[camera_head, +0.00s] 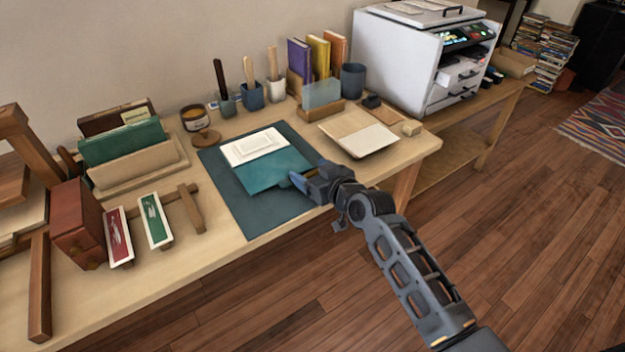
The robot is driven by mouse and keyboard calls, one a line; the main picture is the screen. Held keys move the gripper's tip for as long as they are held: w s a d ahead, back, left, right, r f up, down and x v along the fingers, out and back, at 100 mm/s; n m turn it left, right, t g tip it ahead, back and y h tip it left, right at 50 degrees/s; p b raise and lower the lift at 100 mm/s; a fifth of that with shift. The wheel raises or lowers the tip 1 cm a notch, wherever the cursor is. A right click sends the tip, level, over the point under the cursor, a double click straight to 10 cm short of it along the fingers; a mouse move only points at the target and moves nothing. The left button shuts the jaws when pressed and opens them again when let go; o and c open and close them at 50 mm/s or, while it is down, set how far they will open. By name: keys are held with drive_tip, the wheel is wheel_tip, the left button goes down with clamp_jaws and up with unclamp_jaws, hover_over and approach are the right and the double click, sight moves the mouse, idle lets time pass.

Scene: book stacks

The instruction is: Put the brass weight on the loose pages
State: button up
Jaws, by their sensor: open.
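My gripper (306,174) is open at the front right edge of the teal folder (268,172), with its fingertips close to or over that edge. I cannot tell whether it touches. The loose pages (368,139) appear to be the flat beige and white sheets to the right of the mat. A small tan block (411,128) by their right corner may be the brass weight, but it is too small to be sure.
A dark mat (243,208) lies under the folder. Pen cups, upright books (318,58) and a round jar (194,117) line the back. Wooden holders and a red box (78,222) crowd the left. A white printer (415,55) stands right. The front table strip is clear.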

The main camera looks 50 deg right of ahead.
drive_tip(key=shift+c, duration=0.2)
clamp_jaws()
idle(0.4)
drive_tip(key=shift+r, duration=0.15)
